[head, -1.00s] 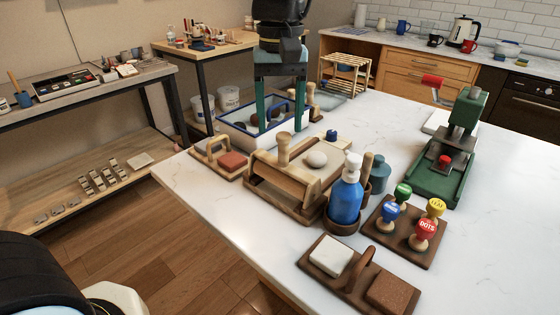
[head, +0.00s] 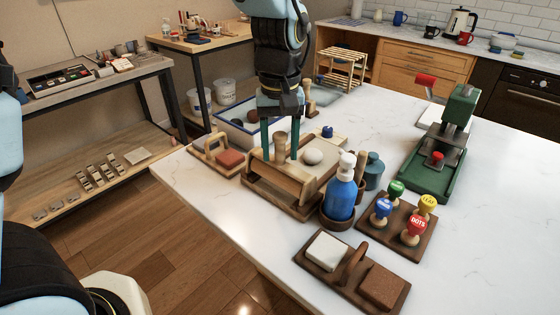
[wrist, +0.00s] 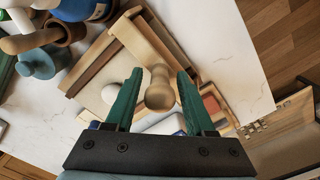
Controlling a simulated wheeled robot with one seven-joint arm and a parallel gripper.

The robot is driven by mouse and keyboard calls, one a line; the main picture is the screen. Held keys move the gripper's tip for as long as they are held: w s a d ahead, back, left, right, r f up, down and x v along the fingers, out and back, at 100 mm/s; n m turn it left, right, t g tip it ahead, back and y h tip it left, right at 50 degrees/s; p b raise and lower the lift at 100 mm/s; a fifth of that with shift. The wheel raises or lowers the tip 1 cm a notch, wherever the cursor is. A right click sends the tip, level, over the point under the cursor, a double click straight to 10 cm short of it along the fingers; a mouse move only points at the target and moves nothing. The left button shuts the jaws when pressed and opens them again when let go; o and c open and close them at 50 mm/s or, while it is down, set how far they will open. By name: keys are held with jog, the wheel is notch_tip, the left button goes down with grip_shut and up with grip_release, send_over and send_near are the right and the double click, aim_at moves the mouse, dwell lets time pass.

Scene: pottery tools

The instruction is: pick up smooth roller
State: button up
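A wooden tool with an upright knob handle (head: 281,147) stands on a wooden tray (head: 318,205) on the white table; I take it as the smooth roller. Its pale wooden body (head: 277,180) lies along the tray's near side. My gripper (head: 280,137) points down over the handle, fingers open with one on each side of it. In the wrist view the knob (wrist: 160,90) shows between the green fingertips (wrist: 160,75). I cannot tell whether either finger touches it. Part of the handle's surroundings is hidden behind the fingers.
A white ball (head: 313,156) sits on the same tray. A blue pump bottle (head: 341,195) stands close on the right. A wooden holder with a red block (head: 230,158) is to the left. Stamps on a board (head: 400,235) and a green press (head: 435,160) are further right.

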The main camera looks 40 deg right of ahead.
grip_shut()
dwell(1.1)
